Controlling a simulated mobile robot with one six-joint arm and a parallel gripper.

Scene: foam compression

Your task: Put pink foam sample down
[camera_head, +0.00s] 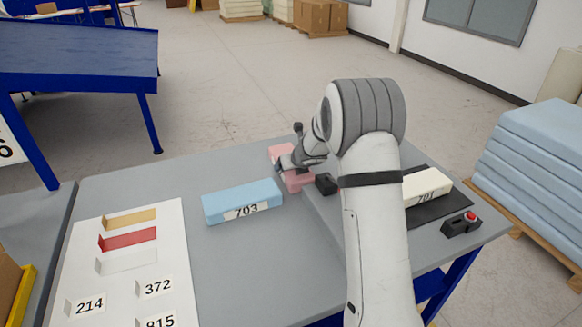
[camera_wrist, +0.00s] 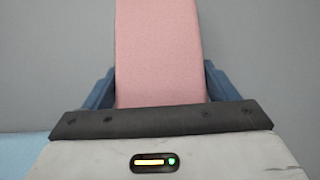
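The pink foam sample (camera_head: 298,181) is a long block near the far edge of the grey table, partly hidden by my gripper (camera_head: 290,162) and arm. In the wrist view the pink foam sample (camera_wrist: 158,45) runs straight ahead between the two blue fingers of my gripper (camera_wrist: 160,82). The fingers lie close against both its sides, and it appears gripped. The foam is at or just above the tabletop (camera_head: 180,172); I cannot tell whether it touches.
A blue foam block marked 703 (camera_head: 242,203) lies left of my gripper. A white sheet (camera_head: 85,262) with sample pockets and number labels is at left. A cream block (camera_head: 428,187) lies on a black pad (camera_head: 440,208) at right, near a red-button box (camera_head: 461,224).

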